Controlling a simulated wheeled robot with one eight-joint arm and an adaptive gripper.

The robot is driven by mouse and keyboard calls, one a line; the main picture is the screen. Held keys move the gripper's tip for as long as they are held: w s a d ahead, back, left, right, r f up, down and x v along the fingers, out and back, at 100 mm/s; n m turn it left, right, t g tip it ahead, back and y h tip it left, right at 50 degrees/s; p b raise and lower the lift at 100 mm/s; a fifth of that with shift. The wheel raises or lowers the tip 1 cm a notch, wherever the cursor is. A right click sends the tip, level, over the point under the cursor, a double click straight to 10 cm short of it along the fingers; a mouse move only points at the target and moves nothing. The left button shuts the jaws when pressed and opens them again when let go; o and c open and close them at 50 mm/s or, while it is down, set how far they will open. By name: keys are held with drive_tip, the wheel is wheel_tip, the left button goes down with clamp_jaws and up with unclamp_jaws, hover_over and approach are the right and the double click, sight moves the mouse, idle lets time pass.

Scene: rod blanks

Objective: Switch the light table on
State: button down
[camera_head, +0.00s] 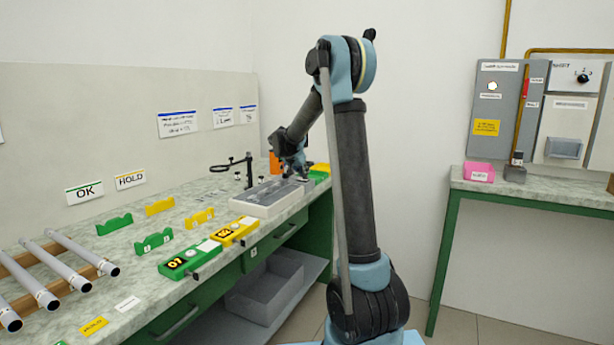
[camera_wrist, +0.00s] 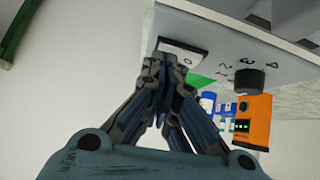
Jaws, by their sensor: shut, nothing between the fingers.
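The light table (camera_head: 266,208) is a low pale box on the bench in the head view, with a grey top. In the wrist view its front face (camera_wrist: 222,55) carries a white rocker switch (camera_wrist: 182,52) and a black knob (camera_wrist: 248,82) with marks around it. My gripper (camera_wrist: 165,65) is shut and empty. Its fingertips are at the lower edge of the rocker; whether they touch it I cannot tell. In the head view my gripper (camera_head: 300,178) is at the light table's right end, small and partly hidden by my arm. I cannot tell whether the table is lit.
An orange device (camera_wrist: 252,122) with green lights stands near the light table. Yellow (camera_head: 236,232) and green (camera_head: 190,259) labelled boxes lie on the bench in front of it. Several grey rods (camera_head: 82,252) rest on a wooden rack at left. A black stand (camera_head: 248,170) is behind.

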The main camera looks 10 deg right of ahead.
drive_tip(key=shift+w+a+r, duration=0.2)
drive_tip(key=shift+w+a, duration=0.25)
drive_tip(key=shift+a, duration=0.2)
drive_tip(key=shift+d+r, duration=0.15)
drive_tip(key=shift+r, duration=0.45)
wheel_tip(320, 180, up, 3)
drive_tip(key=shift+s+d+f, duration=0.1)
drive_tip(key=shift+s+d, duration=0.05)
drive_tip(key=s+d+v, duration=0.1)
drive_tip(key=v, duration=0.8)
drive_tip(key=shift+s+a+r, duration=0.15)
drive_tip(key=shift+r, duration=0.1)
